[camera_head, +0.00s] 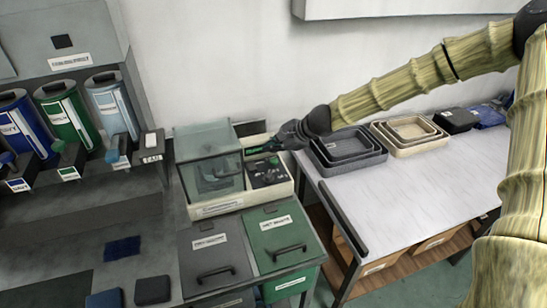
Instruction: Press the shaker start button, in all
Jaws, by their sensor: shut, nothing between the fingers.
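The shaker (215,207) is a cream-coloured unit with a clear box-like cover (208,140) on its left. A dark control panel (268,174) is set in its right part, with small markings too small to read. My gripper (262,149) is shut and empty. It reaches in from the right and its fingertips are over the back of the panel, close to the right side of the clear cover. I cannot tell whether the fingertips touch the panel. The start button cannot be made out; the gripper may hide it.
Two lidded bins, one grey (214,262) and one green (283,242), stand in front of the shaker. Nested grey trays (348,160) and cream trays (408,148) sit on the white table (400,205) at right. Blue, green and pale cylinders (65,120) stand at left.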

